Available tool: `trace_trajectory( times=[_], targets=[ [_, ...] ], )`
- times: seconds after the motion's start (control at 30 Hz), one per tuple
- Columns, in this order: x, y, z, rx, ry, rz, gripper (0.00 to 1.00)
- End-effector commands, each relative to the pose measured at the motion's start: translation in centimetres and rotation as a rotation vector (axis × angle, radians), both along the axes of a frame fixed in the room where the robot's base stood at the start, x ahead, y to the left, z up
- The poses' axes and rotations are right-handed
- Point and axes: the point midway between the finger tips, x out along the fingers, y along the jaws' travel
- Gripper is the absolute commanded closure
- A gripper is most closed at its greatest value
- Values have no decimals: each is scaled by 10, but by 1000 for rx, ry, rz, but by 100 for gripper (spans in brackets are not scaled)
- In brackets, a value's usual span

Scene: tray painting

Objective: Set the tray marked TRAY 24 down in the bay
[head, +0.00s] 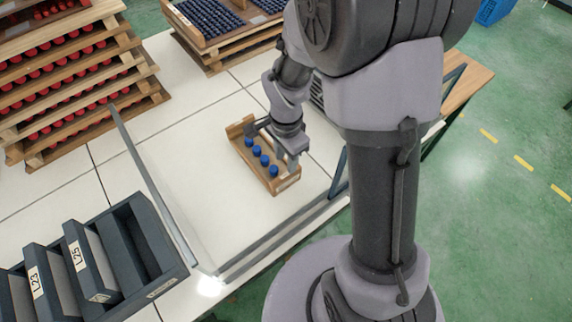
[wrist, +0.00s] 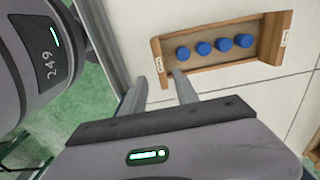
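A small wooden tray (head: 247,128) holding several blue cylinders in a row sits over the white table. It also shows in the wrist view (wrist: 225,61), with small white labels on its end walls that are too small to read. My gripper (head: 289,160) is at the tray's right side in the head view. In the wrist view its two fingers (wrist: 160,77) are apart, with the tips close to the tray's left end wall; I cannot tell whether they touch it. No place marked as the bay can be read.
Metal rails (head: 150,180) edge the white tabletop (head: 190,140). Dark grey bins (head: 150,235) with labels like L25 stand at the lower left. Stacked wooden trays with red pieces (head: 75,75) are at the upper left, and trays with dark pieces (head: 215,30) at the back.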

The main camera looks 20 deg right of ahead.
Motion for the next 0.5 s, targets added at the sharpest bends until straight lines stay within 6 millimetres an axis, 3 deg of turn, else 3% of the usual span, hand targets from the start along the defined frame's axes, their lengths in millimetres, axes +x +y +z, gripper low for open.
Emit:
trace_trajectory(
  times=[0.17,0.27,0.4,0.5],
  targets=[
    [-1,1,29,4,-21,25,64],
    [-11,7,81,15,-108,146,64],
    [-57,21,167,12,-291,426,64],
    [-96,32,205,-12,-416,620,64]
  ],
)
